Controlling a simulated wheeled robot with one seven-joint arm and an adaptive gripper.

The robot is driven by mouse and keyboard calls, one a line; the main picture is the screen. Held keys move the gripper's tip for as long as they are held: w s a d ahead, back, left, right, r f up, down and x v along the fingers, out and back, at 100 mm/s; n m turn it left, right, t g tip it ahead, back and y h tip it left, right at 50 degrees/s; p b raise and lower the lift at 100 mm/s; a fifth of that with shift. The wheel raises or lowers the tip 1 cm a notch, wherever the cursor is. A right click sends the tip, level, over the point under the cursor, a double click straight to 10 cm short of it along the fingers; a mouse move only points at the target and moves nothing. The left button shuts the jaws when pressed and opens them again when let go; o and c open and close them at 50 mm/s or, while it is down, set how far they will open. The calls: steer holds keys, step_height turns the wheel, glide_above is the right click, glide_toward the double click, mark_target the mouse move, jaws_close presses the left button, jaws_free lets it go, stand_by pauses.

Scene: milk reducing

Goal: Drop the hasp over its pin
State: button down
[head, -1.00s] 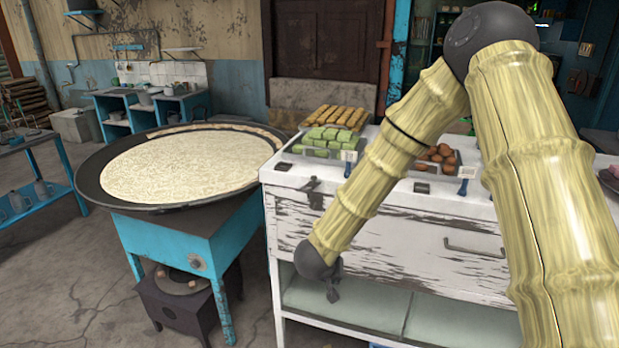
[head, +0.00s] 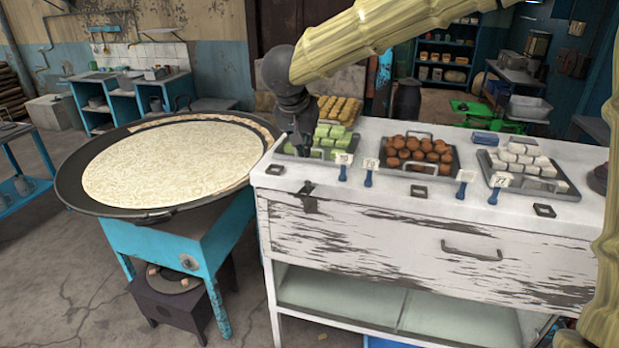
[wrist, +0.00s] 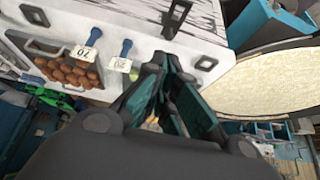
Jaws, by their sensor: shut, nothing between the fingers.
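The hasp (head: 309,196) is a small dark metal piece at the upper left of the white cabinet's front, just below the top edge. In the wrist view the hasp (wrist: 177,16) shows as a dark bracket at the top. Its pin is too small to make out, and I cannot tell whether the hasp sits over it. My gripper (head: 300,148) is above the cabinet's left end, pointing down, above and apart from the hasp. In the wrist view my gripper (wrist: 164,62) has its fingertips together, with nothing held.
The white cabinet (head: 400,235) carries trays of green, orange, brown (head: 417,160) and white sweets (head: 522,165) with price tags. A drawer handle (head: 472,250) sticks out of its front. A wide pan of milk (head: 165,165) stands left. The space before the cabinet front is clear.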

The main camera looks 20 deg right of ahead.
steer(key=p, duration=0.3)
glide_above(311, 189)
steer(key=s, duration=0.2)
steer(key=f, duration=0.9)
steer(key=shift+w+a, duration=0.25)
steer(key=shift+a, duration=0.15)
steer(key=shift+s+a+f, duration=0.1)
steer(key=shift+s+f, duration=0.05)
steer(key=shift+f, duration=0.45)
steer(key=shift+s+a+f, duration=0.1)
steer(key=shift+f, duration=0.45)
steer(key=shift+s+a+f, duration=0.1)
steer(key=shift+s+f, duration=0.1)
steer(key=shift+f, duration=0.6)
steer(key=shift+f, duration=0.1)
steer(key=shift+f, duration=0.1)
steer(key=shift+s+a+b, duration=0.15)
steer(key=shift+s+b, duration=0.05)
steer(key=shift+b, duration=0.15)
steer(key=shift+t+h, duration=0.3)
